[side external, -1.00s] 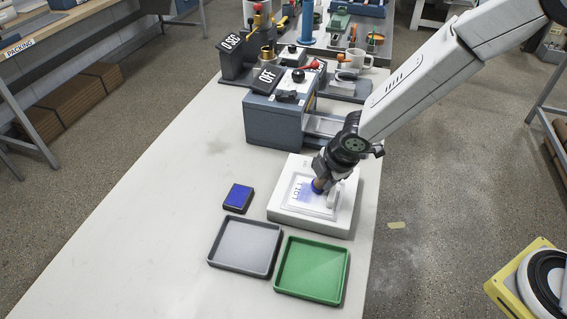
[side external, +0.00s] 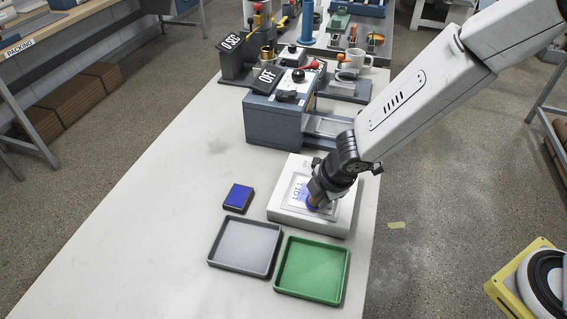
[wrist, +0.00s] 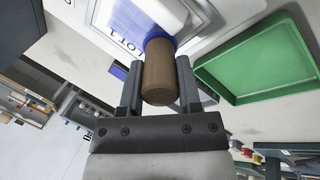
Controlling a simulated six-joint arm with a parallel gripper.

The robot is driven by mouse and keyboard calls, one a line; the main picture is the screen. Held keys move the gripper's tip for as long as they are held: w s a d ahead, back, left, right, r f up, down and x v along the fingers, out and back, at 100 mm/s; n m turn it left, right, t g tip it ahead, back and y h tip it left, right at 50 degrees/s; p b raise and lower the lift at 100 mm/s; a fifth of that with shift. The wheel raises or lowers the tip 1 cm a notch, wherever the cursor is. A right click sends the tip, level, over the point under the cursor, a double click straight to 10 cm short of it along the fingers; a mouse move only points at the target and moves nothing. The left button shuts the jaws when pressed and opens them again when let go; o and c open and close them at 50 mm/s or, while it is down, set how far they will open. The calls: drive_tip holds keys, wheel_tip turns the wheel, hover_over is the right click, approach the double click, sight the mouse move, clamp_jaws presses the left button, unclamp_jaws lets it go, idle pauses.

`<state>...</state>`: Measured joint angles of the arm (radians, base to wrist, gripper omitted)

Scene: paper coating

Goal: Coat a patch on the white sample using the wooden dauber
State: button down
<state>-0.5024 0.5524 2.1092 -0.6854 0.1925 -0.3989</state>
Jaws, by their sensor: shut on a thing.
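The wooden dauber (wrist: 159,78) is a brown cylinder with a blue end, held between the two fingers of my gripper (side external: 317,193). It also shows in the side view (side external: 313,203), tilted, with its end down at the near part of the white sample (side external: 291,197). The sample carries printed "LOT 1" lettering and lies on a pale block (side external: 283,216). A blue coated patch (wrist: 128,20) shows on the sample beside the dauber in the wrist view. I cannot tell whether the dauber's end touches the sample, and my gripper hides part of it.
A blue ink pad (side external: 238,196) in a dark case lies left of the block. A grey tray (side external: 213,259) and a green tray (side external: 345,277) lie in front, both empty. A blue-grey machine (side external: 270,122) with an "OFF" sign stands behind. The left tabletop is clear.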

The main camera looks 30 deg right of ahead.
drive_tip(key=shift+s+a+r, duration=0.2)
drive_tip(key=shift+r, duration=3.85)
drive_tip(key=shift+w, duration=0.1)
